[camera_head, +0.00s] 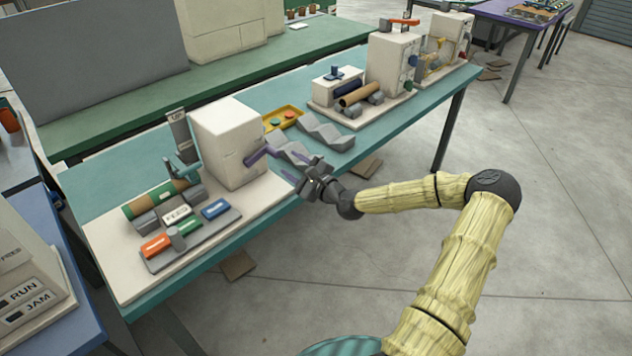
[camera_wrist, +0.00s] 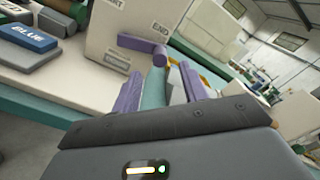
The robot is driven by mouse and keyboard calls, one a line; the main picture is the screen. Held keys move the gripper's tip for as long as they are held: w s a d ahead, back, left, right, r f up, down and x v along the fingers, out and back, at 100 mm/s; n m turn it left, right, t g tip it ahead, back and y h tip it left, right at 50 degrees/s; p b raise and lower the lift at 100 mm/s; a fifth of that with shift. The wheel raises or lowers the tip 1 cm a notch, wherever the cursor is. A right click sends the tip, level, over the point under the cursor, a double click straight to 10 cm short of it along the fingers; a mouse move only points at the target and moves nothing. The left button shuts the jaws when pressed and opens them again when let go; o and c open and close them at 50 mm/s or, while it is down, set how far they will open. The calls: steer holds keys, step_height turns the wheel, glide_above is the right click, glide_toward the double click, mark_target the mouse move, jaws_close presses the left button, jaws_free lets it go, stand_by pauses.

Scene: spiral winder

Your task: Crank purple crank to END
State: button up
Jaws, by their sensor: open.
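The purple crank (camera_head: 258,155) sits on the face of a white winder box (camera_head: 228,145). In the wrist view the crank (camera_wrist: 138,44) lies roughly level, its handle end toward the right. An END label (camera_wrist: 159,27) is on the box face just above that handle end. Another label at the top edge is cut off. My gripper (camera_head: 301,171) is open and empty, to the right of the crank. In the wrist view its two purple fingers (camera_wrist: 160,86) stand apart, with the handle end ahead between them; no contact shows.
A tray with orange, green and blue blocks (camera_head: 190,235) and a green roll (camera_head: 150,203) lie left of the box. Grey wavy blocks (camera_head: 325,132) and a yellow tray (camera_head: 283,117) lie right of it. The floor (camera_head: 560,200) at the right is clear.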

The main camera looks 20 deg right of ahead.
steer(key=v, duration=0.8)
steer(key=shift+s+b, duration=0.3)
steer(key=shift+d, duration=0.15)
